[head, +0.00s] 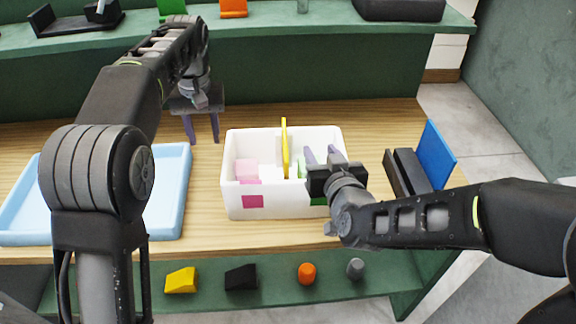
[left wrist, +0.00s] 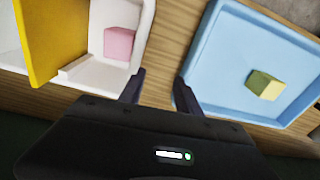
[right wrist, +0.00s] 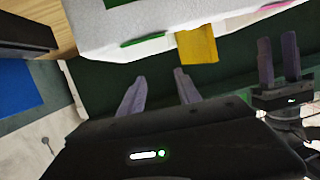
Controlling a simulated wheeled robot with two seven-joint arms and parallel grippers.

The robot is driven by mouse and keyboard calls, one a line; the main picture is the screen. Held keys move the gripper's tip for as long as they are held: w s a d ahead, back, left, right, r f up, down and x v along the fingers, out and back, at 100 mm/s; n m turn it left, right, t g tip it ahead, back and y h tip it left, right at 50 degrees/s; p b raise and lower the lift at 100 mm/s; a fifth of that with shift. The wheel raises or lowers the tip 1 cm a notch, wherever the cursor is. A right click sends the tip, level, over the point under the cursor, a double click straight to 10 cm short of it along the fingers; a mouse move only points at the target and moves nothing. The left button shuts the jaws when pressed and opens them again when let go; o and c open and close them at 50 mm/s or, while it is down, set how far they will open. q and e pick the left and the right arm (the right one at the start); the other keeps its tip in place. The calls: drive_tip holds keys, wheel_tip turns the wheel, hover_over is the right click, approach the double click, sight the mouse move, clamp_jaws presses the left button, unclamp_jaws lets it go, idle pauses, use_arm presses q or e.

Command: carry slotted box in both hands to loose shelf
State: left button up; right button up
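The white slotted box (head: 270,205) stands on the wooden table with a yellow divider (head: 285,150) upright in it. Pink and white pieces lie in its left part; a pink patch marks its front. The left wrist view shows the box (left wrist: 141,45) with a pink block (left wrist: 120,43) inside. My left gripper (head: 203,138) is open and empty, left of the box's back corner, apart from it. My right gripper (head: 321,157) is open, at the box's front right, overlapping it in the head view; contact cannot be told. The right wrist view shows white box surface (right wrist: 100,20) beyond the fingers.
A blue tray (head: 172,190) holding a yellow-green block (left wrist: 264,86) is at left. A black holder with a blue panel (head: 436,152) is at right. A lower green shelf (head: 330,285) bears several small loose pieces; a back shelf (head: 265,28) bears more. Table behind the box is clear.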

sight(226, 154)
use_arm(q)
drive_tip(key=shift+m+h, duration=0.3)
drive_tip(key=shift+m, duration=0.2)
drive_tip(key=d+p, duration=0.1)
drive_tip(key=d, duration=0.3)
drive_tip(key=shift+s+d+p, duration=0.15)
drive_tip(key=shift+p, duration=0.25)
use_arm(e)
drive_tip(key=d, duration=0.2)
drive_tip(key=s+d+f+h, duration=0.1)
drive_tip(key=d, duration=0.1)
drive_tip(key=d+f+m+h, duration=0.1)
drive_tip(key=d, duration=0.1)
drive_tip(key=shift+s+d+f+g, duration=0.2)
drive_tip(key=shift+f+g, duration=0.05)
drive_tip(key=shift+g, duration=0.15)
use_arm(q)
drive_tip(key=shift+d+f+g, duration=0.1)
drive_tip(key=shift+f+g, duration=0.05)
drive_tip(key=shift+g, duration=0.15)
use_arm(e)
drive_tip(key=shift+w+d+f, duration=0.1)
drive_tip(key=shift+d+f, duration=0.05)
drive_tip(key=shift+f, duration=0.15)
drive_tip(key=shift+r, duration=0.1)
use_arm(q)
drive_tip(key=shift+f, duration=0.1)
